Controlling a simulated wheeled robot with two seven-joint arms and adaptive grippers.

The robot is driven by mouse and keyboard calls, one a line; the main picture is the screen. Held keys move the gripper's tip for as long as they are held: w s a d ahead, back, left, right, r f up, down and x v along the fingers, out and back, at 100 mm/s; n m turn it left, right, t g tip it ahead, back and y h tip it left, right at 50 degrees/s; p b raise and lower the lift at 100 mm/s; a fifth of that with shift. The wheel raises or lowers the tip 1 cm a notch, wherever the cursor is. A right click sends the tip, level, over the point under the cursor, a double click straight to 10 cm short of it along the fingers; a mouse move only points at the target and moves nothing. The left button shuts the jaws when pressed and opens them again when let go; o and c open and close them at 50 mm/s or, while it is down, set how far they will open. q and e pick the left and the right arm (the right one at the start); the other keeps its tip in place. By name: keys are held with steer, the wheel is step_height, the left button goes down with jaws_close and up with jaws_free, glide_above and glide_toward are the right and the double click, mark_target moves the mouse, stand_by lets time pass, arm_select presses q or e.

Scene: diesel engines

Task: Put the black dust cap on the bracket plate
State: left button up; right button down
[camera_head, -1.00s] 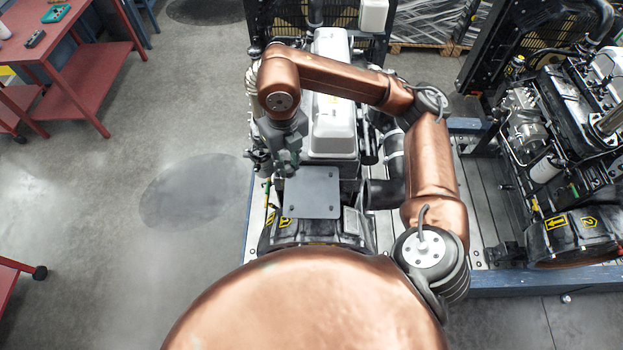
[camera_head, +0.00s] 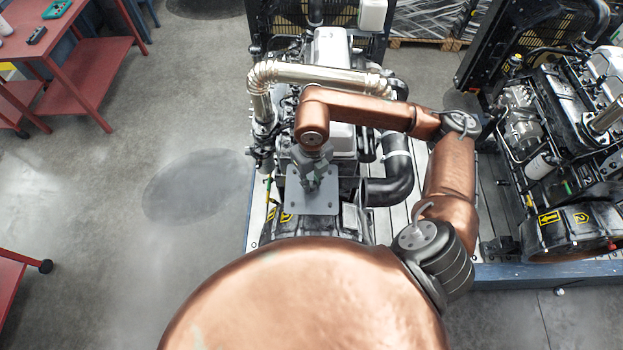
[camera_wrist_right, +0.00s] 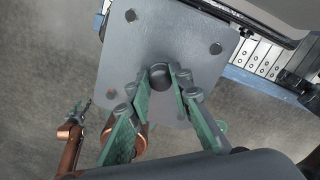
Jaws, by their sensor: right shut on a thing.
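The grey bracket plate (camera_head: 298,203) is flat, with bolts near its corners, on top of the engine in the head view. It also fills the middle of the right wrist view (camera_wrist_right: 120,50). My right gripper (camera_head: 311,186) is over the plate. In the right wrist view its green fingers (camera_wrist_right: 162,80) are shut on the small round black dust cap (camera_wrist_right: 160,75). The cap appears over the middle of the plate; I cannot tell whether it touches. The cap is hidden in the head view. A small copper arm end (camera_wrist_right: 72,130), seemingly my left, shows at lower left in the wrist view.
A silver pipe (camera_head: 310,73) and a black hose (camera_head: 392,180) lie around my right arm on the engine. A second engine (camera_head: 560,150) stands at right. A red workbench (camera_head: 90,70) stands at far left. The floor between is clear.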

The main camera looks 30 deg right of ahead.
mark_target(312, 184)
steer(key=shift+f, duration=0.15)
steer(key=c, duration=1.7)
jaws_free()
steer(key=shift+c, duration=0.2)
steer(key=shift+r, duration=0.5)
step_height(312, 184, up, 11)
steer(key=b, duration=0.3)
steer(key=shift+r, duration=0.2)
